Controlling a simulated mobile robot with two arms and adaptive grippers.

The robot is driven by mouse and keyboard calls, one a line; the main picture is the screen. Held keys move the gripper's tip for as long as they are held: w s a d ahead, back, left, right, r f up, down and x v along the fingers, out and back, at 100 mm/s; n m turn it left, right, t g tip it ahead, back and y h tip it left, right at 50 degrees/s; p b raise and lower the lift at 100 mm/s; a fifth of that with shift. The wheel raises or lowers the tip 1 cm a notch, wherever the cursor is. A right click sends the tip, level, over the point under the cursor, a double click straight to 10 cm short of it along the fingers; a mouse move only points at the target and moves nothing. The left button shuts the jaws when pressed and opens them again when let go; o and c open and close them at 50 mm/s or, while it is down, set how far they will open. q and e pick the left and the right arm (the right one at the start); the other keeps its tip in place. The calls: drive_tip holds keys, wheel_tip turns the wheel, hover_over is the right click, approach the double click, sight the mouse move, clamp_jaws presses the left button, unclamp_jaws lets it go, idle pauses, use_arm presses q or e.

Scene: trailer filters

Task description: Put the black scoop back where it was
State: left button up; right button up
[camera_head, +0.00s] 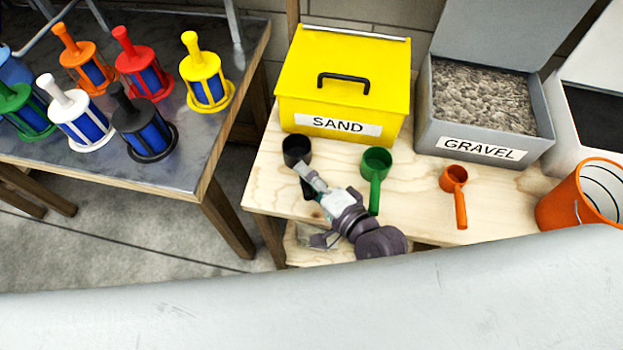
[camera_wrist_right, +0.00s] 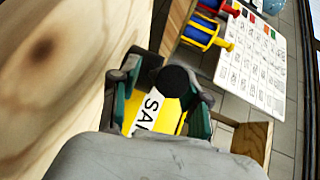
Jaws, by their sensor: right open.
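The black scoop (camera_head: 296,150) is at the left end of the wooden table, in front of the yellow SAND box (camera_head: 345,85). Its handle points toward the front edge and is partly hidden by my right gripper (camera_head: 308,184). My right gripper is open at this handle. In the right wrist view, a round black part of the scoop (camera_wrist_right: 173,80) shows between the spread fingers of the gripper (camera_wrist_right: 165,95), with the SAND label behind it. I cannot tell whether the fingers touch it. My left gripper is not in view.
A green scoop (camera_head: 376,162) and an orange scoop (camera_head: 453,180) lie to the right on the table. The GRAVEL box (camera_head: 482,110) is open at the back. An orange bucket (camera_head: 585,197) stands at the right end. Several coloured filters stand on the metal table (camera_head: 190,135).

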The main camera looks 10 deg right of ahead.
drive_tip(key=v, duration=1.2)
drive_tip(key=shift+b, duration=0.4)
